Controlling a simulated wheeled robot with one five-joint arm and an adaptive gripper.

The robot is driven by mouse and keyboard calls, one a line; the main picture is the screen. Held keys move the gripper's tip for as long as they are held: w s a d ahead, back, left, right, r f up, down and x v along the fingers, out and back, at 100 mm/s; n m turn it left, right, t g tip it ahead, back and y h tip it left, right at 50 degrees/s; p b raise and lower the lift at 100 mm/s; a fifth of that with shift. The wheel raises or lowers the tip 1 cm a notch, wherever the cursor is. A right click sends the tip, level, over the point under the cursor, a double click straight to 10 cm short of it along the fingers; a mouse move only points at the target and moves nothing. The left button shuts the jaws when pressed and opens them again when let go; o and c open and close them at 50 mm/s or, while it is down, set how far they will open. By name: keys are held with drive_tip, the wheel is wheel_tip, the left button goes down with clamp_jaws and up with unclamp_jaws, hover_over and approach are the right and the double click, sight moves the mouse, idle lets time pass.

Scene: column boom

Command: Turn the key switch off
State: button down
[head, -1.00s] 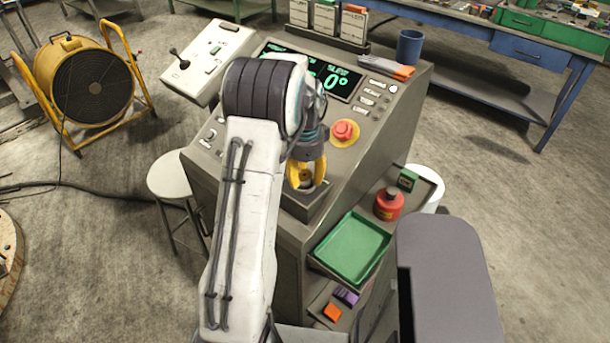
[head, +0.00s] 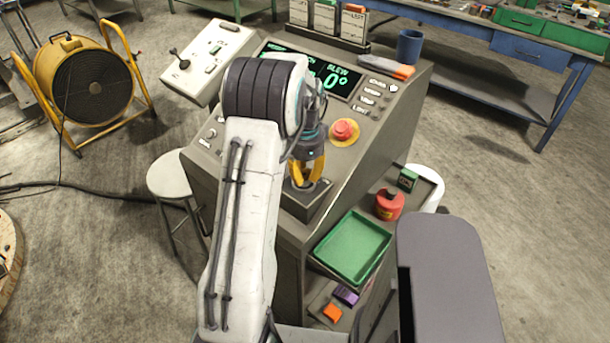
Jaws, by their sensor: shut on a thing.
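The console (head: 345,200) stands in front of me with its sloped top facing me. A dark raised block (head: 312,210) sits near its front corner. My gripper (head: 304,184) points down over this block, its yellow fingers shut on the key of the key switch. The fingers cover most of the key and switch, so the key's exact angle cannot be read. My white arm hides part of the panel to the left.
A red mushroom button (head: 344,131) is close behind my gripper, beside the lit display (head: 338,80). A blue cup (head: 409,47) stands at the console's back. A green tray (head: 353,248) and red container (head: 389,204) are on the right side. A stool (head: 181,176) stands left.

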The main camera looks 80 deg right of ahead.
sight(306, 170)
drive_tip(key=n+b, duration=0.1)
drive_tip(key=n, duration=0.6)
drive_tip(key=shift+d, duration=0.1)
drive_tip(key=n, duration=0.3)
drive_tip(key=shift+d+n, duration=0.1)
drive_tip(key=shift+n, duration=2.3)
drive_tip(key=shift+f, duration=0.1)
drive_tip(key=c, duration=1.1)
unclamp_jaws()
drive_tip(key=shift+d, duration=0.1)
wheel_tip(306, 170, up, 12)
drive_tip(key=shift+r, duration=0.1)
